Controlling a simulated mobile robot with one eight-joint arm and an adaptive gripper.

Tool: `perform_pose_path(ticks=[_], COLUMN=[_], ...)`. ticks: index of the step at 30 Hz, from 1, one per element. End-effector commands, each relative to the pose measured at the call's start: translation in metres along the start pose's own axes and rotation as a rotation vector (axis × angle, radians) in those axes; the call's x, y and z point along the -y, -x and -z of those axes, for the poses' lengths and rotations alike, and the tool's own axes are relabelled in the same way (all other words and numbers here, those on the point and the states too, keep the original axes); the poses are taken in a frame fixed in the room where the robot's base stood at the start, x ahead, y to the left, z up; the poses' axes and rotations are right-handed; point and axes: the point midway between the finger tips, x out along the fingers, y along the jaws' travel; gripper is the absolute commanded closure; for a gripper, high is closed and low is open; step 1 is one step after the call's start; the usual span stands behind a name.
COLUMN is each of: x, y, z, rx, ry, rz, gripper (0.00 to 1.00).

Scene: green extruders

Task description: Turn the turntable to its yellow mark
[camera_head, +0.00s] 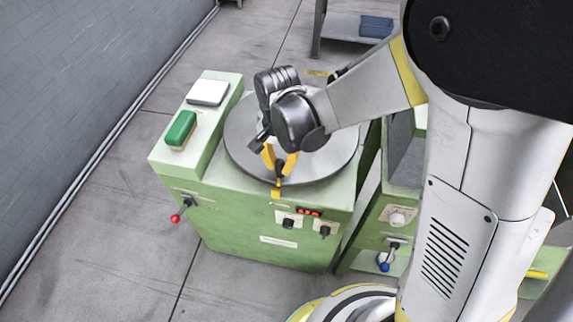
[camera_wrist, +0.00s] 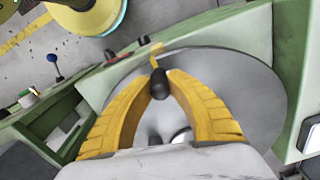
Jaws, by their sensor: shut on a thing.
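The turntable (camera_head: 240,140) is a round grey disc on top of a green machine. It also shows in the wrist view (camera_wrist: 245,95). A black knob (camera_wrist: 158,86) stands near the disc's front rim. A yellow mark (camera_head: 276,193) sits at the machine's front edge, and in the wrist view (camera_wrist: 156,49) it lies just beyond the knob, close to in line with it. My gripper (camera_head: 279,167) has yellow fingers and is over the front part of the disc. In the wrist view its fingertips (camera_wrist: 159,79) are shut on the knob from both sides.
A green block (camera_head: 181,129) and a white block (camera_head: 208,92) are on the machine's left ledge. A red-tipped lever (camera_head: 176,218) sticks out in front. A second green machine with a blue-tipped lever (camera_head: 384,265) stands to the right. Floor is free at left.

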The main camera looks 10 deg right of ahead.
Motion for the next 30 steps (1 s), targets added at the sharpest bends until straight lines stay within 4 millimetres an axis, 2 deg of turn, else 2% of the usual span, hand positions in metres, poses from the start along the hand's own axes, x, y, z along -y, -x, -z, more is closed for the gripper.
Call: perform_pose_path(ticks=[21,22,24,30], x=[0.0069,0.0069,0.0068,0.0065], y=[-0.0001,-0.0001,-0.0001,0.0000], z=[-0.0006,-0.0005,-0.0006,-0.0009], rx=[-0.002,-0.002,-0.002,-0.001], ry=[0.000,0.000,0.000,0.000], rz=[0.001,0.001,0.001,0.001], gripper=[1.00,0.73,0.56,0.56])
